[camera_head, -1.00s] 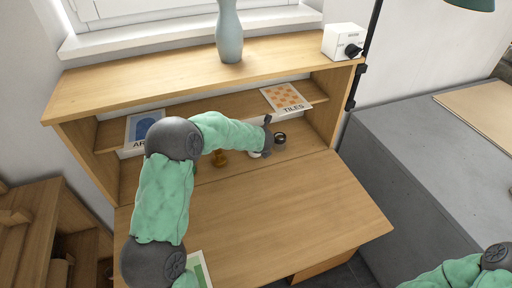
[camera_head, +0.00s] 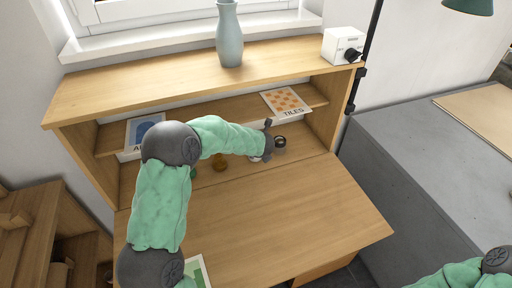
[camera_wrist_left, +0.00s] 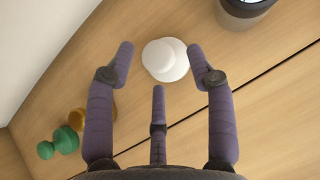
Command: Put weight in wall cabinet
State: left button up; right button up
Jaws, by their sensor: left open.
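A white, round-topped weight (camera_wrist_left: 165,59) stands on the wood floor of the wall cabinet (camera_head: 290,210), whose front flap is down. In the left wrist view my left gripper (camera_wrist_left: 167,70) is open, with its fingers spread on either side of the white weight and apart from it. In the head view the left gripper (camera_head: 267,147) reaches into the cabinet and mostly hides the white weight (camera_head: 254,158). An amber weight (camera_head: 219,162) and a green weight (camera_wrist_left: 60,140) stand to the left. My right gripper is out of the picture.
A dark-rimmed cup (camera_head: 280,142) stands just right of the left gripper. A shelf above holds a TILES card (camera_head: 286,102) and another card (camera_head: 143,130). A vase (camera_head: 229,40) and white box (camera_head: 342,45) stand on top. The lowered flap is mostly clear.

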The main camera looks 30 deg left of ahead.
pick_arm(q)
jog(key=p+v, duration=0.3)
jog(key=v, duration=0.7)
jog(key=shift+s+r, duration=0.2)
jog(key=shift+r, duration=0.05)
jog(key=shift+d+f, duration=0.1)
jog(key=shift+d, duration=0.05)
